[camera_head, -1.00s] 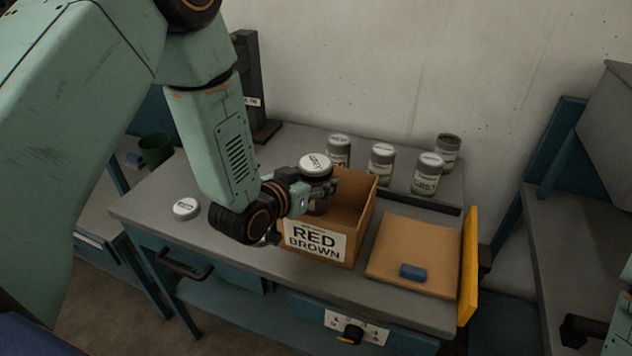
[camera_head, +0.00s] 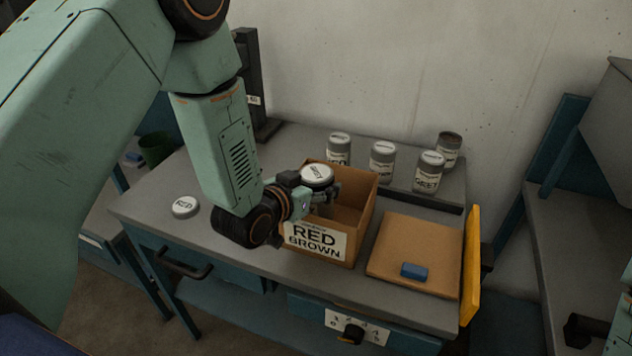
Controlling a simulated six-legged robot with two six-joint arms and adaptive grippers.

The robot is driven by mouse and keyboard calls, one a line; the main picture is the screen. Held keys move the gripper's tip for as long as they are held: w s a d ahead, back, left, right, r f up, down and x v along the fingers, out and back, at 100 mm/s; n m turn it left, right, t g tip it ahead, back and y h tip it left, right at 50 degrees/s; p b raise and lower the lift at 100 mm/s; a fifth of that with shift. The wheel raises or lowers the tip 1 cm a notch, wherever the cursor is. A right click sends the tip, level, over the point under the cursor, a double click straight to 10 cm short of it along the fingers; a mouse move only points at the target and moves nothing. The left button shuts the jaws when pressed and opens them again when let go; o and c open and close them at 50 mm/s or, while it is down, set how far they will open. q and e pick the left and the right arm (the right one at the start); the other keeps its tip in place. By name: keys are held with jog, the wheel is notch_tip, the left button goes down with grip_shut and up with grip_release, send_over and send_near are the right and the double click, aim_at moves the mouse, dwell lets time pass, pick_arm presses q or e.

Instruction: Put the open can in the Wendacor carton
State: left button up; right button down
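The cardboard carton (camera_head: 362,208) stands open on the grey bench, with a label reading RED BROWN and a smaller line I cannot read. My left gripper (camera_head: 322,192) is shut on a grey can with a white lid (camera_head: 317,175), low in the carton's left part; the can's lower part is hidden. The open can (camera_head: 449,150), with a dark, lidless top, stands at the back right of the bench. A loose white lid marked RED (camera_head: 185,207) lies at the bench's left. A dark part of my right arm shows at the right edge; its fingers are not clear.
Lidded cans (camera_head: 339,148), (camera_head: 382,162), (camera_head: 429,172) stand along the back. A flat brown board (camera_head: 405,248) with a blue block (camera_head: 414,271) lies right of the carton. A yellow panel (camera_head: 470,265) rises at the bench's right edge. A green cup (camera_head: 156,150) stands left.

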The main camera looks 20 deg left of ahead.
pick_arm(q)
jog(key=shift+o, duration=1.2)
jog(key=shift+s+a+r, duration=0.1)
jog(key=shift+r, duration=0.05)
jog(key=shift+r, duration=0.15)
jog(key=shift+s+a+r+p, duration=0.15)
jog(key=shift+s+r+p, duration=0.3)
jog(key=shift+r, duration=0.2)
jog(key=p+v, duration=0.1)
jog(key=v, duration=0.9)
jog(key=shift+s, duration=0.45)
jog(key=b+x, duration=0.1)
jog(key=x, duration=1.1)
jog(key=shift+r, duration=0.1)
